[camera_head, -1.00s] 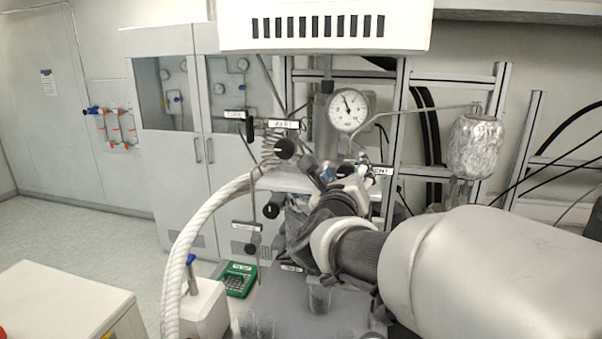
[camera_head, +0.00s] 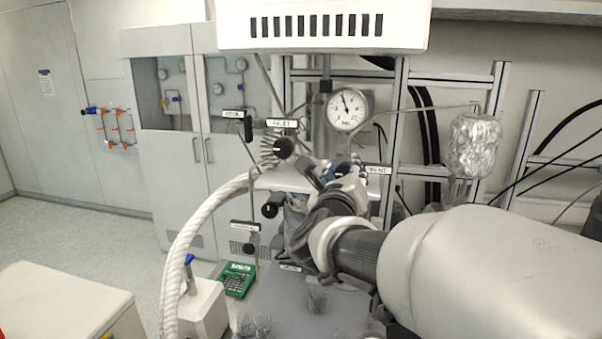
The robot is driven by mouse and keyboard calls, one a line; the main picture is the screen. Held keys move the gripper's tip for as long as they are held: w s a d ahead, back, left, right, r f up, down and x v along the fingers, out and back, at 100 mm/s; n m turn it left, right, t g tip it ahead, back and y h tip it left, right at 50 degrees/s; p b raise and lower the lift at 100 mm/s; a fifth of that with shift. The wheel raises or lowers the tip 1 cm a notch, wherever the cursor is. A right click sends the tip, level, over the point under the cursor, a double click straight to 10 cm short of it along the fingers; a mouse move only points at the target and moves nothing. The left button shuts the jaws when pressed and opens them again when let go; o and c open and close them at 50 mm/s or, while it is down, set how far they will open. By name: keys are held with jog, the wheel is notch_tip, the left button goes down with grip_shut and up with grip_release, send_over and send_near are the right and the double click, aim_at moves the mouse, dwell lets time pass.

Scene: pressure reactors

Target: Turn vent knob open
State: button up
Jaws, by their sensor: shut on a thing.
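The vent label (camera_head: 377,169) shows just right of my gripper's end, below the pressure gauge (camera_head: 347,109). My gripper (camera_head: 340,176) is at the reactor, close beside that label, and my arm reaches in from the right. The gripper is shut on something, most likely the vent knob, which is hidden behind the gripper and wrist. I cannot see how far the knob is turned. A black knob (camera_head: 284,147) under the inlet label (camera_head: 283,123) stands to the left, apart from the gripper.
Other black knobs (camera_head: 271,210) are left of my wrist. A thick white hose (camera_head: 190,222) curves up to the reactor. A foil-wrapped vessel (camera_head: 473,146) hangs on the right. Glass beakers (camera_head: 317,299) and a green device (camera_head: 237,280) sit below. Open floor lies at the left.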

jog(key=n+b, duration=0.1)
jog(key=n, duration=0.7)
jog(key=shift+n, duration=0.4)
jog(key=n+p, duration=0.1)
jog(key=n, duration=0.3)
jog(key=shift+n, duration=0.3)
jog(key=shift+n+p, duration=0.75)
jog(key=shift+n, duration=1.25)
jog(key=o, duration=1.1)
jog(key=shift+c, duration=0.2)
